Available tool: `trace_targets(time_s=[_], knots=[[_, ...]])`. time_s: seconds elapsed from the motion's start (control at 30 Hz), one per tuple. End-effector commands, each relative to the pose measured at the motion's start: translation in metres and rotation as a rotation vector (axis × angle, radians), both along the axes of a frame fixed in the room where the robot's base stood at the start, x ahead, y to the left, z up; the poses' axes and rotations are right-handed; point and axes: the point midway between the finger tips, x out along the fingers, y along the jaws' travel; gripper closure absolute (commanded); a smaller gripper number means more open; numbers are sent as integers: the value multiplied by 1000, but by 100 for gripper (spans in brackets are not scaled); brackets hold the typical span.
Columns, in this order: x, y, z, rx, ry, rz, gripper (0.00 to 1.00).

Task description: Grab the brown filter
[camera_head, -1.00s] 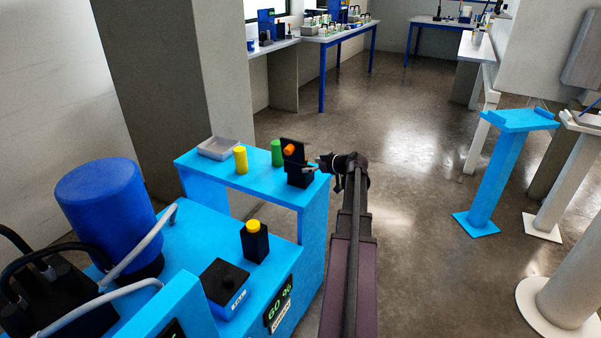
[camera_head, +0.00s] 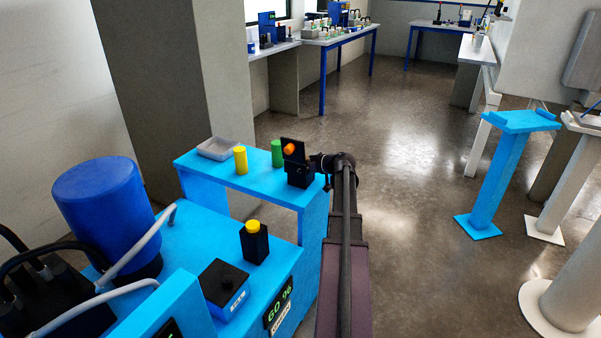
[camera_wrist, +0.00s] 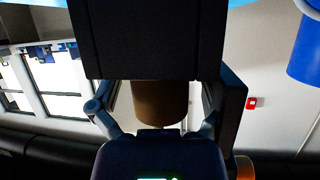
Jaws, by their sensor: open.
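The brown filter (camera_wrist: 158,102) is a short brown cylinder in the middle of the wrist view, just under a black block (camera_wrist: 150,40) that hides its upper end. My gripper (camera_wrist: 156,112) is open, with one finger on each side of the filter; I cannot tell whether either finger touches it. In the head view my gripper (camera_head: 322,166) is at the right side of a black holder (camera_head: 299,174) with an orange cylinder (camera_head: 289,149). I cannot make out the brown filter in the head view.
The holder stands at the right end of a blue bench (camera_head: 245,182). A green cylinder (camera_head: 277,153), a yellow cylinder (camera_head: 240,160) and a grey tray (camera_head: 216,148) stand to its left. A blue drum (camera_head: 108,215) is at the left. Open floor (camera_head: 420,190) lies to the right.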

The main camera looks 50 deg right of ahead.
Motion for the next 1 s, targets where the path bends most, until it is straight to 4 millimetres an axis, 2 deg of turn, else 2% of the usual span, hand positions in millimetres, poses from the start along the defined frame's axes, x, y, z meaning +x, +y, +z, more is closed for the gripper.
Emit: trace_targets(time_s=[0.1,0.13,0.4,0.77,1.0], knots=[[0,0,0,0,0,0,0],[0,0,0,0,0,0,3],[-1,0,0,0,0,0,83],[-1,0,1,0,0,0,85],[-1,-1,8,0,0,-1,85]])
